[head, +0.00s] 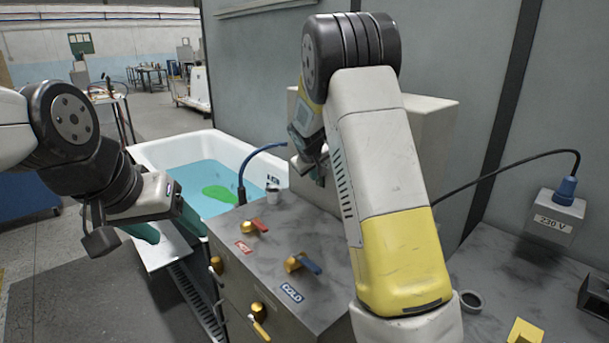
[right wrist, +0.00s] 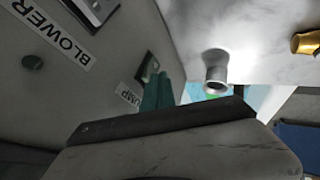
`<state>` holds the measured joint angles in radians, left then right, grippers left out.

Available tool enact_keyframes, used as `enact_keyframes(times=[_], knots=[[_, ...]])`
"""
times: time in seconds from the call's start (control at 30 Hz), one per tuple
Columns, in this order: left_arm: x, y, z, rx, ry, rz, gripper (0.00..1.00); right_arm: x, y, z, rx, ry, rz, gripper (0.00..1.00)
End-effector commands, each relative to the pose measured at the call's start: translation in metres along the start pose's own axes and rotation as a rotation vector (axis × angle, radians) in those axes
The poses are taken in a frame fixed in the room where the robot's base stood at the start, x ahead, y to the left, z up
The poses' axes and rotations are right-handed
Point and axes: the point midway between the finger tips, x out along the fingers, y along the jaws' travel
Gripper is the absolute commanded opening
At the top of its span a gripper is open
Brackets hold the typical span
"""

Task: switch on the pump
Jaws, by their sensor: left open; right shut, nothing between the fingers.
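The pump switch (right wrist: 148,68) is a small dark-framed plate on the grey panel in the right wrist view, partly covered by my fingers. The label beside it (right wrist: 130,95) reads "UMP", its first letter hidden. My right gripper (right wrist: 163,80) is shut and empty, with its teal fingers at or just in front of the switch; I cannot tell whether they touch it. In the head view the pale control box (head: 432,122) stands behind my right arm, which hides its front and most of that gripper. My left gripper (head: 170,228) is open and empty, left of the counter.
A bathtub (head: 180,147) with blue water stands behind.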

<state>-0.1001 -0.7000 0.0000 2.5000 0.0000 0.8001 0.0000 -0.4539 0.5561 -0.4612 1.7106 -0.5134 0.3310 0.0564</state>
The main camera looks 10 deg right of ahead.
Motion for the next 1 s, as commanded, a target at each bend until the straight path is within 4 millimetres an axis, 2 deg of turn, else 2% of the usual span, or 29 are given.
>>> enact_keyframes(times=[0.2, 0.47, 1.0], knots=[[0.000, 0.000, 0.000, 0.000, 0.000, 0.000, 0.65, 0.003, 0.009, 0.000, 0.029, -0.015, -0.046, 0.00], [0.000, 0.000, 0.000, 0.000, 0.000, 0.000, 0.65, 0.002, 0.006, 0.000, 0.023, -0.016, -0.046, 0.00], [0.000, 0.000, 0.000, 0.000, 0.000, 0.000, 0.65, -0.010, 0.013, -0.007, 0.022, -0.016, -0.046, 0.00]])
